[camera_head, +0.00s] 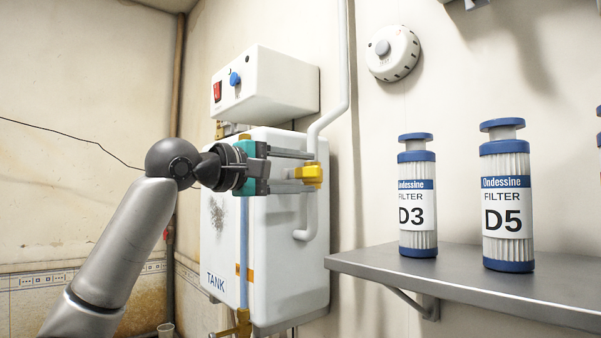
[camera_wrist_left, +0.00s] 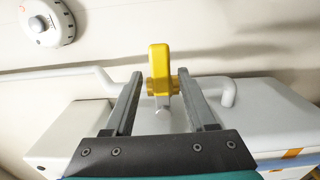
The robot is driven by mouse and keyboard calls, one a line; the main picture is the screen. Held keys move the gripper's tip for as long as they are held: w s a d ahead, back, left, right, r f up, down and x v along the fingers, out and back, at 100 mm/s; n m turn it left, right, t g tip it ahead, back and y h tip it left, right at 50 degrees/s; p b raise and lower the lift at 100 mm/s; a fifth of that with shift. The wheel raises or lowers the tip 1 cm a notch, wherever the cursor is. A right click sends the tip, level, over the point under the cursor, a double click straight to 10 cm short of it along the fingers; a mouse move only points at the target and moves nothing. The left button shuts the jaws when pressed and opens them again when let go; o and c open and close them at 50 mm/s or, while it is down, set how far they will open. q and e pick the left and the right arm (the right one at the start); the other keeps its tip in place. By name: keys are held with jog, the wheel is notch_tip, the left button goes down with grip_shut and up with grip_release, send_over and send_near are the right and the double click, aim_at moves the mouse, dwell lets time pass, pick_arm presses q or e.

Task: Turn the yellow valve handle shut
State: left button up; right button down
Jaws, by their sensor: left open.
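The yellow valve handle (camera_head: 309,174) sits on a white pipe beside the white tank in the head view. In the left wrist view the yellow handle (camera_wrist_left: 160,68) shows ahead, centred between the finger ends. My left gripper (camera_head: 312,170) is open, its two grey fingers reaching to the handle, one on either side of it. I cannot tell whether the fingers touch it. In the left wrist view the open fingers (camera_wrist_left: 160,85) stand apart with the handle at their tips. My right gripper is not in view.
The white tank (camera_head: 285,240) stands behind my left gripper, under a white control box (camera_head: 283,85) with a red switch and blue knob. A grey shelf (camera_head: 460,285) to the right holds filters D3 (camera_head: 417,200) and D5 (camera_head: 507,200). A round white dial device (camera_head: 393,53) is on the wall.

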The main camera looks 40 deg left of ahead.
pick_arm(q)
jog(key=shift+s+f, duration=0.1)
jog(key=shift+s, duration=0.1)
jog(key=s+a+b, duration=0.1)
jog(key=s+b, duration=0.5)
jog(key=s, duration=0.8)
jog(key=shift+s+b, duration=0.4)
jog(key=shift+a, duration=0.1)
